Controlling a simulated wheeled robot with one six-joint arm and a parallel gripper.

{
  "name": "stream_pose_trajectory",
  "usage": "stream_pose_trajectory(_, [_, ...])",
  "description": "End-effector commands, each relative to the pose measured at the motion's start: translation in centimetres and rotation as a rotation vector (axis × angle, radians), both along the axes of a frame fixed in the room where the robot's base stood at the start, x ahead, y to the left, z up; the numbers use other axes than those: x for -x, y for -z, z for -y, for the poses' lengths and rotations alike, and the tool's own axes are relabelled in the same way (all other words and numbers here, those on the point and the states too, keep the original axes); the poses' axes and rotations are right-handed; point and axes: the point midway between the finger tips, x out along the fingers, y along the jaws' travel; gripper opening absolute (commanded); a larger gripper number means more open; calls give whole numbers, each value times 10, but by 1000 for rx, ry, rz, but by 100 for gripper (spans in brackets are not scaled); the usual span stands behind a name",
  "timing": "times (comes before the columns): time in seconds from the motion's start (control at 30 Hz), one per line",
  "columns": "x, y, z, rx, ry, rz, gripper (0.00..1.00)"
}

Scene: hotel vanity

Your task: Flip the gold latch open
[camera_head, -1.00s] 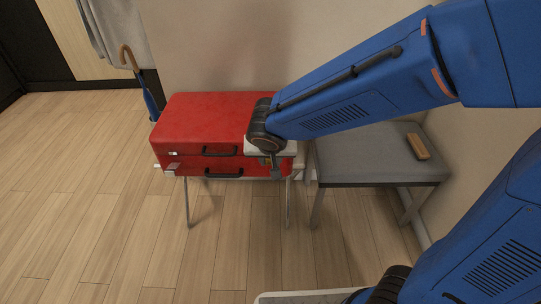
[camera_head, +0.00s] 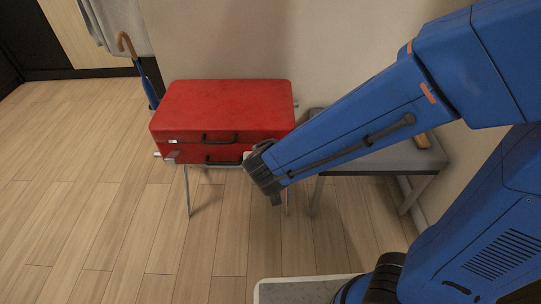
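A red case (camera_head: 222,106) lies flat on a thin-legged stand, with two black handles, an upper one (camera_head: 220,137) and a lower one (camera_head: 224,162), on its front. A small latch-like fitting (camera_head: 172,155) shows at the front left; its colour is unclear. No gold latch can be made out; the case's front right corner is hidden behind my arm's end. My gripper (camera_head: 275,198) is in front of that corner, pointing down. Its fingers are mostly hidden, so I cannot tell whether they are open or touching anything.
A grey bench (camera_head: 382,160) stands right of the case, with a small brown object (camera_head: 423,141) on it, partly behind my arm. A blue umbrella (camera_head: 150,92) leans at the left by a hanging grey cloth (camera_head: 112,25). The wooden floor (camera_head: 110,230) in front is clear.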

Motion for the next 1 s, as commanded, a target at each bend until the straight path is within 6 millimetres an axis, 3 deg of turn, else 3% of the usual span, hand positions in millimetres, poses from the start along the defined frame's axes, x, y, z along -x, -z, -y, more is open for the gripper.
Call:
stream_pose_trajectory(0.47, [1,1,0,2,0,4,4])
stream_pose_trajectory(0.5, [1,1,0,2,0,4,34])
stream_pose_trajectory(0.57, [1,1,0,2,0,4,45])
stream_pose_trajectory(1.0, [6,-5,0,0,1,7,45])
